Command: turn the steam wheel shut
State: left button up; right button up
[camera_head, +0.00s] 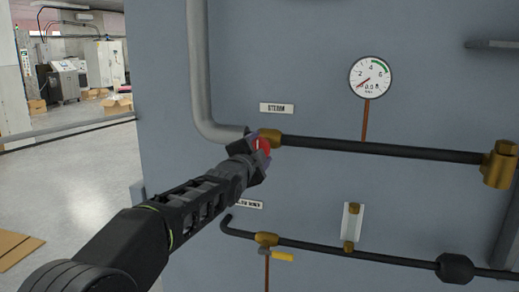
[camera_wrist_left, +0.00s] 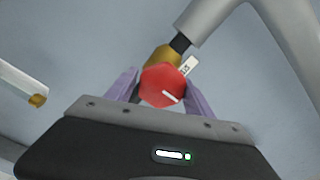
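The red steam wheel (camera_head: 262,145) sits on a brass valve (camera_head: 270,136) on the blue-grey panel, below the label reading STEAM (camera_head: 277,108). My left gripper (camera_head: 257,151) is at the wheel and partly hides it in the head view. In the left wrist view the red wheel (camera_wrist_left: 163,85) lies between the two purple-grey fingers of my left gripper (camera_wrist_left: 162,82). One finger is against each side, and the gripper looks shut on it. A white line marks the wheel's face. My right gripper is not in view.
A dark pipe (camera_head: 390,149) runs right from the valve to a brass fitting (camera_head: 498,165). A gauge (camera_head: 370,77) stands above it, its needle low. A lower pipe (camera_head: 350,254) carries a yellow-handled valve (camera_head: 282,256). Open floor (camera_head: 85,180) lies to the left.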

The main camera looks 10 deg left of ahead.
pick_arm(q)
jog(key=o, duration=0.3)
jog(key=shift+r, duration=0.1)
jog(key=shift+s, duration=0.5)
jog(key=shift+s+a+b, duration=0.15)
jog(key=shift+s+b, duration=0.1)
jog(key=shift+s, duration=1.45)
jog(key=shift+s+a+b, duration=0.1)
jog(key=shift+s+b, duration=0.1)
jog(key=shift+s, duration=1.5)
jog(key=shift+n, duration=0.3)
